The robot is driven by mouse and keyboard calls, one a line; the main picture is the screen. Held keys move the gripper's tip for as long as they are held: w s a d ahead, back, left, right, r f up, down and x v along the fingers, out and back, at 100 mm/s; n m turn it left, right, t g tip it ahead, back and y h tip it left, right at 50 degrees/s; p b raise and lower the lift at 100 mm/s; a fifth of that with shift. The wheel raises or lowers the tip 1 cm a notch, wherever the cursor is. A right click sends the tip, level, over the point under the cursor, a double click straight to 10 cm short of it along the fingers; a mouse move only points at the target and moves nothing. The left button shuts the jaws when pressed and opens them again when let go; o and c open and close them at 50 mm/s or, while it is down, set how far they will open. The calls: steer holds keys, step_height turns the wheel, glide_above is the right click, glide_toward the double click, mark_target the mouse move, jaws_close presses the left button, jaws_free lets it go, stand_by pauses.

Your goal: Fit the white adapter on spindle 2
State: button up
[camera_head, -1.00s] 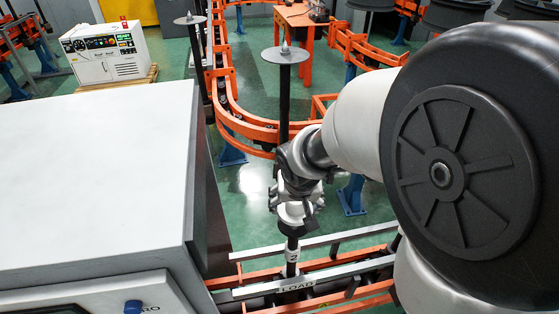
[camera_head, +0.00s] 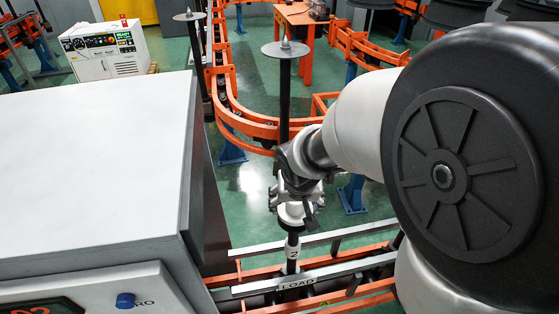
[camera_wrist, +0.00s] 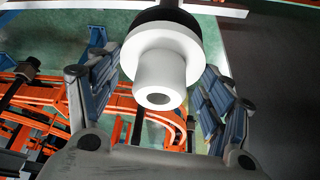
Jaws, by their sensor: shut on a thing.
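The white adapter (camera_head: 291,214), a flanged ring with a narrower collar, shows under my gripper (camera_head: 299,203) in the head view. In the wrist view the adapter (camera_wrist: 160,65) faces the camera with a dark hole in its collar. The fingers of my gripper (camera_wrist: 152,98) stand at both sides of it, shut on it. The black spindle 2 (camera_head: 292,262), with a white numbered band, stands upright directly below the adapter in the head view. The adapter looks in line with it. My gripper hides the contact, so I cannot tell whether it is seated.
A metal rail marked LOAD (camera_head: 297,283) and orange conveyor track (camera_head: 350,289) lie around the spindle's foot. A large grey-white cabinet (camera_head: 95,165) fills the left. Behind stands another spindle with a round disc (camera_head: 285,49).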

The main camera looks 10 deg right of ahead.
steer(key=shift+f+b, duration=0.95)
steer(key=shift+f, duration=0.05)
stand_by(0.4)
steer(key=o, duration=1.2)
steer(key=shift+r, duration=0.1)
steer(key=v, duration=1.2)
